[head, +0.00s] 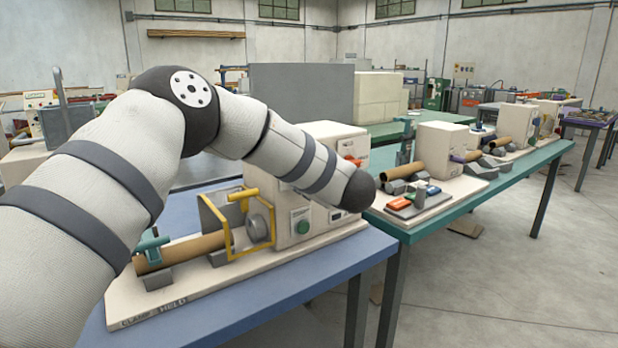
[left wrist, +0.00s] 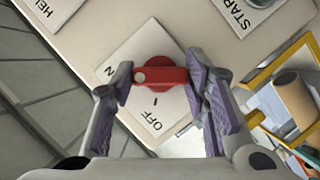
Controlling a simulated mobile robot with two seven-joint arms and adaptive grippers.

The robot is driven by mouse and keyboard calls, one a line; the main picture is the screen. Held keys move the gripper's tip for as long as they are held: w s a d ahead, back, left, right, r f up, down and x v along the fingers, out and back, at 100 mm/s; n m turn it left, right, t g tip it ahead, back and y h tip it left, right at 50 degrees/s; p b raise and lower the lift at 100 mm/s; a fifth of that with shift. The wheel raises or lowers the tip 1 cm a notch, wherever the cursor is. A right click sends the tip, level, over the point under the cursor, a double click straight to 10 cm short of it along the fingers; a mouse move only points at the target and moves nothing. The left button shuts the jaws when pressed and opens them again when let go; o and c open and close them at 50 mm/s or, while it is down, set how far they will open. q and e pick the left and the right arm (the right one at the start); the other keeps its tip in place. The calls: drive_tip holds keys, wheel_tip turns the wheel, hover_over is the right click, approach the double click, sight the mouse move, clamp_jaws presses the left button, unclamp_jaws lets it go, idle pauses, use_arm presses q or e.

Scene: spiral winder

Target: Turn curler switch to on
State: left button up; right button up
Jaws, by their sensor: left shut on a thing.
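The curler switch (left wrist: 160,76) is a red knob with a bar handle on a white plate (left wrist: 137,52), seen in the left wrist view. Its plate reads OFF below the knob, and the N of another label shows at the left, partly behind a finger. The pale dot on the handle is at its left end, toward that N. My left gripper (left wrist: 160,88) is shut on the handle, one purple-padded finger at each end. In the head view my left arm hides the gripper and the switch. My right gripper is in neither view.
A cream machine (head: 345,133) with a green button (head: 303,228), yellow guard frame (head: 232,228) and cardboard tube (head: 190,247) stands on a blue table (head: 270,300). A START label (left wrist: 236,15) is near the switch. A green table (head: 480,190) with more machines stands to the right.

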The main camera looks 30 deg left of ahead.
use_arm(q)
drive_tip(key=o, duration=1.1)
drive_tip(key=shift+o, duration=0.2)
drive_tip(key=v, duration=1.2)
drive_tip(key=shift+f, duration=0.1)
